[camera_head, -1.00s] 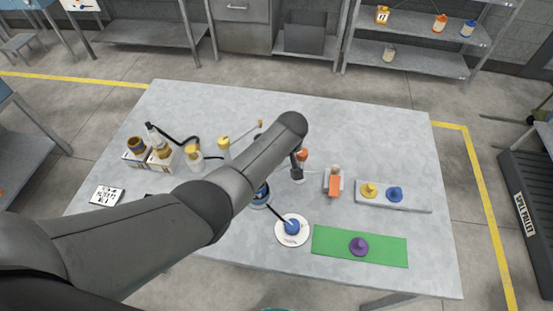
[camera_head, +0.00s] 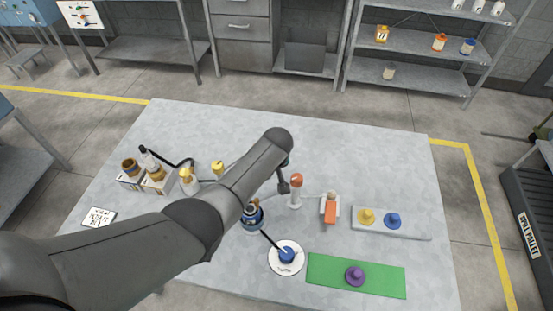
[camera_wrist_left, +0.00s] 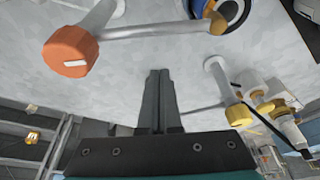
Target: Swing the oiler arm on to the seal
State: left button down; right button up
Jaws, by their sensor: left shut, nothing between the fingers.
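My left gripper (camera_wrist_left: 160,100) is shut and empty. In the head view its dark end (camera_head: 284,187) hangs just left of an orange-capped white post (camera_head: 296,188). In the wrist view the orange cap (camera_wrist_left: 71,50) is left of the fingers, apart from them. A grey rod (camera_wrist_left: 150,29) runs from that cap to a yellow-tipped joint by a dark blue ring (camera_wrist_left: 232,12). In the head view a blue-and-black round fitting (camera_head: 253,215) has a black rod leading to a blue knob (camera_head: 287,255) on a white disc (camera_head: 278,268). I cannot tell which part is the seal.
Yellow-capped bottles (camera_head: 188,180) and boxes (camera_head: 155,182) stand at the table's left. An orange-topped block (camera_head: 330,212), a grey tray (camera_head: 418,231) with yellow and blue knobs, and a green mat (camera_head: 325,274) with a purple knob lie right. The table's back right is clear.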

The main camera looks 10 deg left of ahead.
pick_arm(q)
jog(key=p+v, duration=0.2)
jog(key=v, duration=0.7)
jog(key=shift+s+r, duration=0.2)
jog(key=shift+s, duration=0.2)
pick_arm(e)
jog(key=shift+a+r, duration=0.25)
jog(key=shift+r, duration=0.55)
jog(key=shift+a+r, duration=0.2)
jog(key=shift+r, duration=0.55)
